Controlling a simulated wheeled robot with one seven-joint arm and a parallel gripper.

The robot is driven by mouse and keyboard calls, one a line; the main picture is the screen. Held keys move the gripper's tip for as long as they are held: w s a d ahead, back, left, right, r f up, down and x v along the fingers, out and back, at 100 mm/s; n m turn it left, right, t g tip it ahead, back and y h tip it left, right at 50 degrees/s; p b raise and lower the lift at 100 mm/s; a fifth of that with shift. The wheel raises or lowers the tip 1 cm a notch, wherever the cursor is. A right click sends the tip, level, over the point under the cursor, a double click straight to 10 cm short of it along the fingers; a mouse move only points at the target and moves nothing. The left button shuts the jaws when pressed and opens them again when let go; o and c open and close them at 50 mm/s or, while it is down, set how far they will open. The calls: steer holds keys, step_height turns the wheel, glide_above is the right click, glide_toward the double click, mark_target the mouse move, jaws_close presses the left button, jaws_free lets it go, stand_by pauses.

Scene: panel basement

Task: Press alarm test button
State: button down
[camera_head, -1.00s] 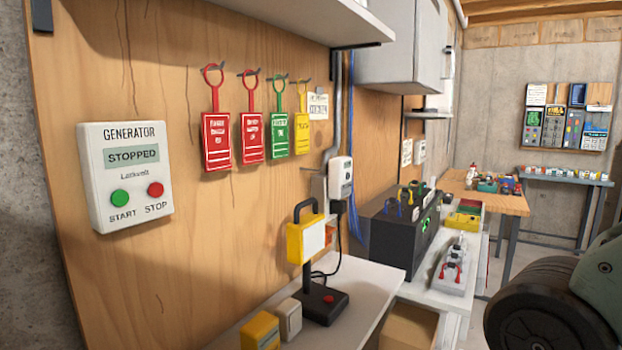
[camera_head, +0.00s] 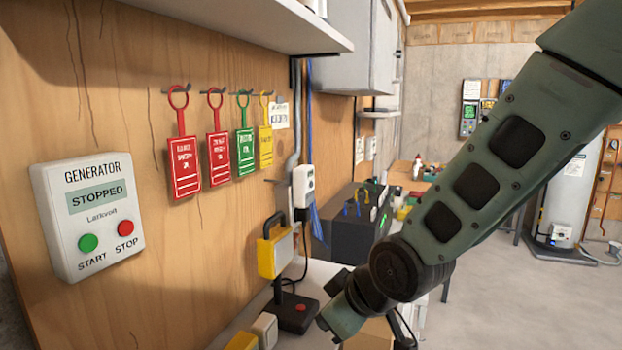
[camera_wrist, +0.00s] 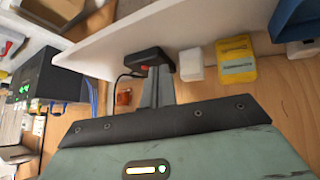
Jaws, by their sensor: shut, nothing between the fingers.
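A black base with a red button (camera_head: 300,308) stands on the white bench, below a yellow-framed lamp-like unit (camera_head: 272,255) on a post. I cannot read any label that says whether this is the alarm test button. In the wrist view the black base (camera_wrist: 150,58) lies just beyond my gripper (camera_wrist: 158,80), with a bit of red at its near edge. My gripper's grey fingers are shut and empty, pointing at the base; whether they touch it is unclear.
A generator panel (camera_head: 88,215) reading STOPPED, with green and red buttons, is on the wooden wall at left. Several hanging tags (camera_head: 184,165) are beside it. A white box (camera_wrist: 191,65) and yellow box (camera_wrist: 236,58) sit next to the base. A shelf (camera_head: 250,25) overhangs above.

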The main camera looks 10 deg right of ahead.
mark_target(311, 184)
steer(key=w+d+r+n+t+p, duration=0.1)
steer(key=w+d+r+t+p, duration=0.2)
steer(key=w+d+r+t, duration=0.3)
steer(key=w+d+r+n+t+p, duration=0.2)
steer(key=w+d+r+t, duration=0.3)
steer(key=w, duration=0.8)
step_height(311, 184, up, 4)
steer(key=shift+w+d+f+n+t+h+p, duration=0.35)
steer(key=shift+d+p, duration=0.3)
steer(key=shift+d, duration=0.25)
steer(key=shift+a+r, duration=0.1)
steer(key=w+a+p, duration=0.1)
steer(key=w+a, duration=0.3)
steer(key=a, duration=0.3)
steer(key=shift+w, duration=0.4)
steer(key=shift+a, duration=0.2)
steer(key=shift+w+a, duration=0.25)
